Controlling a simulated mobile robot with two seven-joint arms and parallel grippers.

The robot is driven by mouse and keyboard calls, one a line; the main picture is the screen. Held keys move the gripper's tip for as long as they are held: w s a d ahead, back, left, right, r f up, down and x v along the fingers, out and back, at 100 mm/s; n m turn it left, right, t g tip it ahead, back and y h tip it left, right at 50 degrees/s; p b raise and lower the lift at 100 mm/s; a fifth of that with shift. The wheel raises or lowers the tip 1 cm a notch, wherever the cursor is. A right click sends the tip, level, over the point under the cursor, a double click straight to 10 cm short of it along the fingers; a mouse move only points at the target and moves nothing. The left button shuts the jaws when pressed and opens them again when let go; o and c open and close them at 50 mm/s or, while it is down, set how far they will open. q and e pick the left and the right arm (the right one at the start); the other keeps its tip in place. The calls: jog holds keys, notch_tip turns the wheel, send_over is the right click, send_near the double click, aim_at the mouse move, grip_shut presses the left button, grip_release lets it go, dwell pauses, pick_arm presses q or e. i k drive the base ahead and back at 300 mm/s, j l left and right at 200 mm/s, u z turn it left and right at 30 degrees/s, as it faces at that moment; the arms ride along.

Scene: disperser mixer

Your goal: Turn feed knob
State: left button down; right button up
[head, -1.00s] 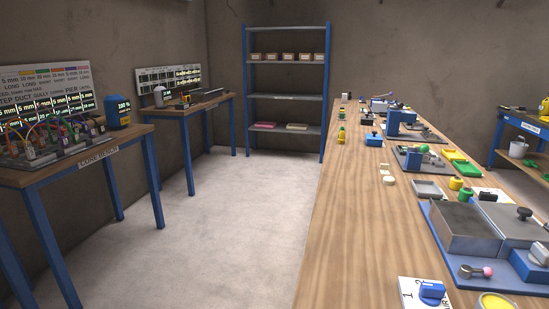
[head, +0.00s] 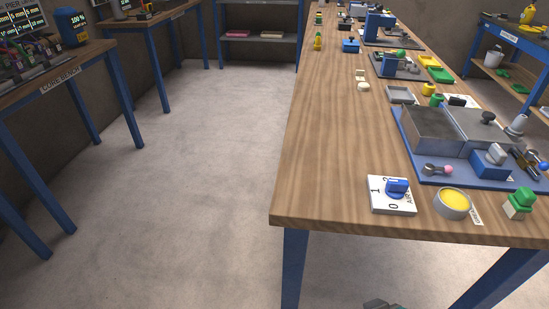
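A blue knob (head: 397,187) sits on a white plate (head: 391,207) at the near edge of the long wooden bench, right of centre in the head view. The plate carries the marks 0, 1 and 2 and a side label that seems to read AIR. I cannot read the word feed on any control, so I cannot tell which knob is the feed knob. A grey lever with a pink ball end (head: 447,170) lies on the blue machine base (head: 410,150) behind it. Neither gripper can be made out.
A round pot of yellow material (head: 453,202) and a green-topped block (head: 519,203) stand right of the plate. Grey boxes (head: 433,133) stand on the machine base. The left half of the bench top is clear. A dark piece (head: 384,304) at the bottom edge is unclear.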

aim_at(496, 156)
jog(key=z, duration=1.55)
